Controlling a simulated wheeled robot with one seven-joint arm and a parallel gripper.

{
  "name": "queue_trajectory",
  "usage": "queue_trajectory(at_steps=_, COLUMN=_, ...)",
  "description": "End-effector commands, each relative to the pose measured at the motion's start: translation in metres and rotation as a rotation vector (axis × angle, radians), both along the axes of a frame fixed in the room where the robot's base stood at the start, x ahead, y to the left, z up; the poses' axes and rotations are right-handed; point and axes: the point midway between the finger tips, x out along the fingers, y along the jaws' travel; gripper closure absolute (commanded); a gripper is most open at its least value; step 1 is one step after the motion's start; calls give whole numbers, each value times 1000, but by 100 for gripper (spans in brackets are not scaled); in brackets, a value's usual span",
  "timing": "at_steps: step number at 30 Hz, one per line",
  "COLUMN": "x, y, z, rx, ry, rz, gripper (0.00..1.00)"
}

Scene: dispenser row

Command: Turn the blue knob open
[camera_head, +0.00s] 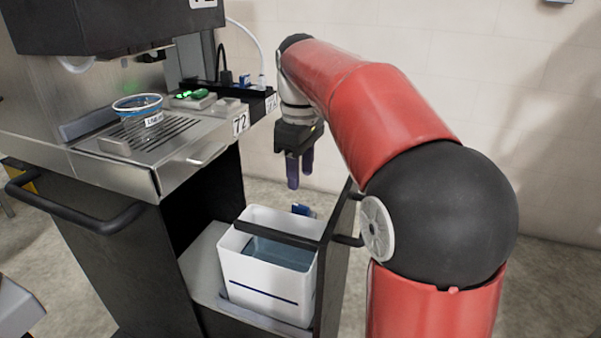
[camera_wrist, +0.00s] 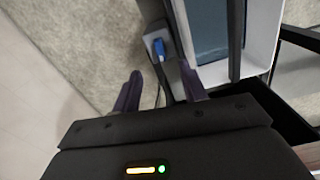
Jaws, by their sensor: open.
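A small blue part, which looks like the blue knob (camera_head: 302,210), sits beside the back right corner of a white bin, low on the cart. It also shows in the wrist view (camera_wrist: 158,47), ahead of my fingertips and between their lines; its exact shape and turn are too small to tell. My gripper (camera_head: 300,176) has purple fingers pointing down, apart and empty. It hangs above the blue part, not visibly touching it. In the wrist view my gripper (camera_wrist: 160,80) shows its fingers spread. Another small blue piece (camera_head: 244,80) is on the counter at the back.
The white bin (camera_head: 268,290) holds bluish liquid and stands on the cart's low shelf. A dark bar (camera_head: 278,235) crosses over it. A clear cup with a blue rim (camera_head: 138,107) stands on the drip grate. Floor and wall at right are otherwise open.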

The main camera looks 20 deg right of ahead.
Motion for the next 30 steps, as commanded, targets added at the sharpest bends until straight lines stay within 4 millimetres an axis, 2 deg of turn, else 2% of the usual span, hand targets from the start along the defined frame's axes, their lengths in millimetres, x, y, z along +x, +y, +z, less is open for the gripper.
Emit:
queue_trajectory(at_steps=1, x=0, y=0, z=-1, rx=0, ry=0, rz=-17, gripper=50)
queue_trajectory(at_steps=3, x=1, y=0, z=-2, rx=0, ry=0, rz=-76, gripper=44)
queue_trajectory(at_steps=5, x=1, y=0, z=-4, rx=-1, ry=-1, rz=-168, gripper=44)
queue_trajectory(at_steps=8, x=2, y=1, z=-6, rx=0, ry=-1, rz=-394, gripper=44)
queue_trajectory(at_steps=15, x=2, y=1, z=-5, rx=1, ry=-1, rz=-1047, gripper=44)
queue_trajectory(at_steps=21, x=0, y=1, z=-2, rx=1, ry=0, rz=-1431, gripper=44)
queue_trajectory(at_steps=26, x=-1, y=1, z=-2, rx=1, ry=1, rz=-1556, gripper=44)
queue_trajectory(at_steps=30, x=-2, y=1, z=-15, rx=-1, ry=2, rz=-1571, gripper=44)
